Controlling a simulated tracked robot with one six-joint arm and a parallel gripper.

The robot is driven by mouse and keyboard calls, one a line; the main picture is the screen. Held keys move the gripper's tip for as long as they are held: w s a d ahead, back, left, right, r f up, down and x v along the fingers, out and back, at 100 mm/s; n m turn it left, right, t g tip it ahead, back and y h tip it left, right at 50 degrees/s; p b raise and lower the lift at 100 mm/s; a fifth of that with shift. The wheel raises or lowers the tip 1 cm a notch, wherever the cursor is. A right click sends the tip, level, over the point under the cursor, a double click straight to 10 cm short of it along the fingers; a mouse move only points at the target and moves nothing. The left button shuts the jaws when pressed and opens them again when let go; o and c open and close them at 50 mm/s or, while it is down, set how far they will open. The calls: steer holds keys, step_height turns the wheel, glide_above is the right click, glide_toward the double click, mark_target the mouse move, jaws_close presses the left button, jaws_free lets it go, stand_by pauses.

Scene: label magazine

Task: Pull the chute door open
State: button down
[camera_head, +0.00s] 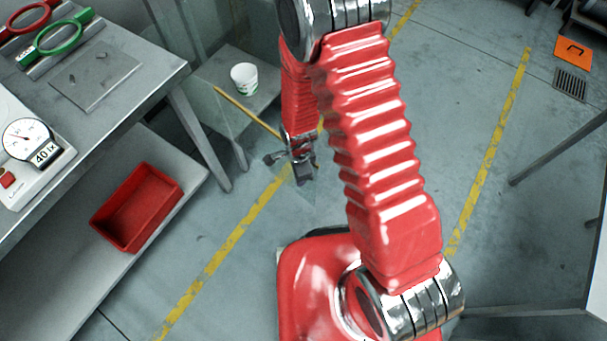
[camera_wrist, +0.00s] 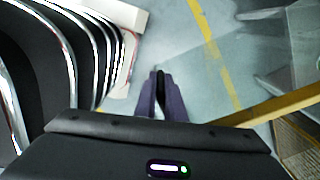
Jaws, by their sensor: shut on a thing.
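My gripper (camera_head: 303,175) points down at the middle of the head view, beside a clear panel that I take for the chute door (camera_head: 295,195). A yellow bar (camera_head: 243,108) runs from the upper left down to my wrist in the head view. The bar also shows right of the fingers in the wrist view (camera_wrist: 275,104).
A white cup (camera_head: 244,78) stands on a grey surface behind clear panels. At left is a bench (camera_head: 150,75) with a dial scale (camera_head: 35,145) and red and green rings. A red bin (camera_head: 137,207) sits on its lower shelf.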

steer(key=c, duration=2.1)
jaws_free()
steer(key=shift+w+r, duration=0.1)
steer(key=shift+r, duration=6.75)
